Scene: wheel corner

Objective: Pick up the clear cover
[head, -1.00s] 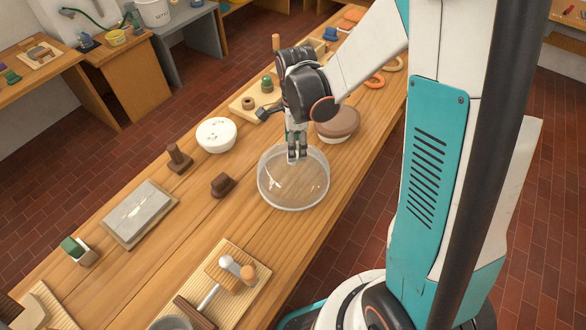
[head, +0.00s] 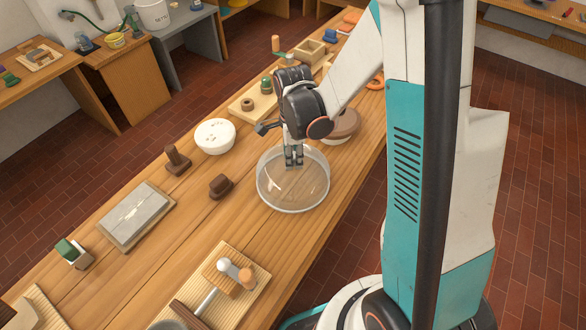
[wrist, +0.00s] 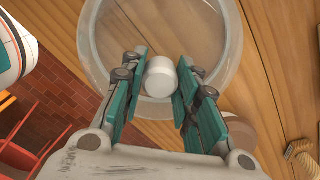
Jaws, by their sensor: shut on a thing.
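The clear cover (head: 284,198) is a see-through dome with its rim downward, at the right edge of the wooden workbench (head: 225,222). It also shows in the wrist view (wrist: 232,48), where its round rim surrounds a pale knob (wrist: 160,76). My gripper (head: 293,159) points down at the top of the cover. In the wrist view its green-padded fingers (wrist: 161,80) stand on both sides of the knob, shut on it. I cannot tell any gap between rim and bench. The knob is mostly hidden by the fingers in the head view.
A small brown block (head: 221,186) lies left of the cover, with a white lidded bowl (head: 215,136) behind it. A brown-topped bowl (head: 343,124) stands close behind my gripper. A board with tools (head: 240,290) is in front. Bare bench lies between.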

